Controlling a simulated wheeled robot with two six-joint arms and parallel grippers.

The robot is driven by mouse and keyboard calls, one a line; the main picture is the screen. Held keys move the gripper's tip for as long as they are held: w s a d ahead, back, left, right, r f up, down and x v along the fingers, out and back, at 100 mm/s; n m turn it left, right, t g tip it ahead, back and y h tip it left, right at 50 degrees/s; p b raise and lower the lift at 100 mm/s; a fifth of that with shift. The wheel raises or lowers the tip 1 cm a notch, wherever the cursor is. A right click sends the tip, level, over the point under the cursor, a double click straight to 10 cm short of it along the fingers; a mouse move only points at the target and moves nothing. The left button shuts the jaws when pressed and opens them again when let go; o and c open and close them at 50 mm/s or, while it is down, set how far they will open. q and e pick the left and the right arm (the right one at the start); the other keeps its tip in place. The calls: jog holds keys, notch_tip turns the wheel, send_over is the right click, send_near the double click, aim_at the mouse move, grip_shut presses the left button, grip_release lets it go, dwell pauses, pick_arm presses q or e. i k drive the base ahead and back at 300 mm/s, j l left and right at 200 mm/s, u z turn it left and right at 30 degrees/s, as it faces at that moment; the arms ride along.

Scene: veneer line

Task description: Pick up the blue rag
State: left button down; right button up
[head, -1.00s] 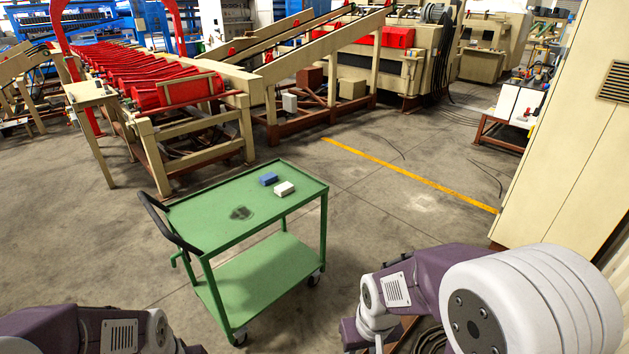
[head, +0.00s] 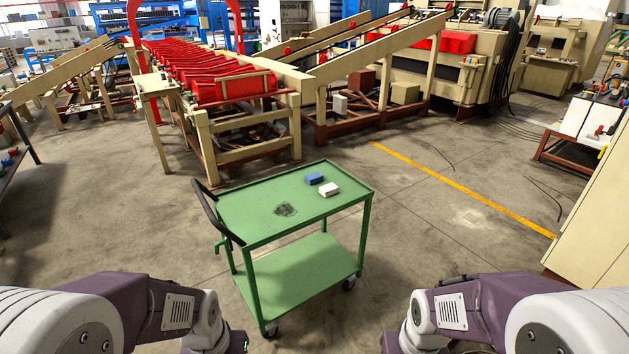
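A small blue block-shaped item (head: 314,179), which looks like the folded blue rag, lies on the top shelf of a green trolley (head: 255,208). A white block-shaped item (head: 329,190) lies close beside it, nearer to me. My two arms come in from the lower left and lower right, both short of the trolley. The fingers of both grippers are outside the picture or hidden, so neither gripper shows.
A dark stain (head: 286,210) marks the trolley top. The trolley has a black handle (head: 216,213) on its left and an empty lower shelf. A roller conveyor (head: 225,80) stands behind. A beige cabinet (head: 590,230) is at the right. The floor around the trolley is mostly clear.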

aim_at(312, 178)
jog(key=i+z, duration=0.2)
jog(key=i, duration=0.3)
jog(key=i+z, duration=0.2)
jog(key=i, duration=0.3)
jog(key=i+z, duration=0.15)
jog(key=i, duration=0.35)
jog(key=i+j+z, duration=0.2)
jog(key=i, duration=0.3)
jog(key=i+j+z, duration=0.2)
jog(key=i, duration=0.3)
